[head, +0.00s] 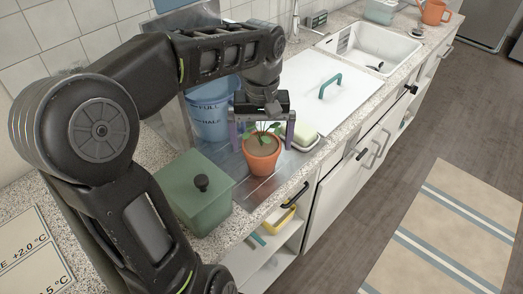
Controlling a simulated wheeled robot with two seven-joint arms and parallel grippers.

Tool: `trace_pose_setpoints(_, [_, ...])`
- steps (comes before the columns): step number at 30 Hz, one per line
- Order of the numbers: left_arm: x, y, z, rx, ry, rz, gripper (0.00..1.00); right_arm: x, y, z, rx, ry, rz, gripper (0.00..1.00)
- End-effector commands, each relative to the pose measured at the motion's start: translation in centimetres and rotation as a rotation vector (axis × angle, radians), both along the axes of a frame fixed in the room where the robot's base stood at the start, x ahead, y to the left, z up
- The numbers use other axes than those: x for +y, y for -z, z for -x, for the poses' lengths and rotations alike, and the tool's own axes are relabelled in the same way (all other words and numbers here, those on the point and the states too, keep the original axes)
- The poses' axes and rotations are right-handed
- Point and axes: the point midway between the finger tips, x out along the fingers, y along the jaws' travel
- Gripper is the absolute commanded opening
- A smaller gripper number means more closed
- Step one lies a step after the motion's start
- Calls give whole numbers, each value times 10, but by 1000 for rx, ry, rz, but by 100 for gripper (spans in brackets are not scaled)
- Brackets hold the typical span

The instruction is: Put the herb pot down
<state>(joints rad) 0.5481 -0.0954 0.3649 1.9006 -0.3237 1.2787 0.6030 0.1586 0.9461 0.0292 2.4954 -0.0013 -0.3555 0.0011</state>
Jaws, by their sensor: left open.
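The herb pot (261,158) is a terracotta pot with dark soil and a small green plant. It stands upright on the metal drainer area of the counter, near the front edge. My left gripper (262,134) is above and around the plant, with its two fingers apart on either side near the pot's rim. I cannot tell whether a finger touches the pot. My right gripper is not in view.
A green lidded box (193,197) stands left of the pot, and a blue bucket (208,108) behind it. A soap dish (301,137) sits close on the right.

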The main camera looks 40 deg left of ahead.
Motion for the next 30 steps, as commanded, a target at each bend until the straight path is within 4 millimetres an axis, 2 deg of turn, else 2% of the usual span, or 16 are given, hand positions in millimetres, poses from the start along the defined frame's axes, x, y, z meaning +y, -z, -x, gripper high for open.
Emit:
trace_pose_setpoints(1, [0, -13, -1, -5, 0, -2, 100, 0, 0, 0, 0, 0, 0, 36])
trace_pose_setpoints(5, [0, -40, -1, -5, 1, -2, 100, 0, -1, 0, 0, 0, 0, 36])
trace_pose_setpoints(7, [0, -59, 0, -1, 1, -1, 100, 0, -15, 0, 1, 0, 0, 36])
trace_pose_setpoints(9, [0, -66, 0, 0, 1, 0, 100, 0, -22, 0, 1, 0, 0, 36])
trace_pose_setpoints(14, [0, -72, 0, 0, 1, 0, 100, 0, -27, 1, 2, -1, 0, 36])
trace_pose_setpoints(30, [0, -71, 0, 0, 1, 0, 100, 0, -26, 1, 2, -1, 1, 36])
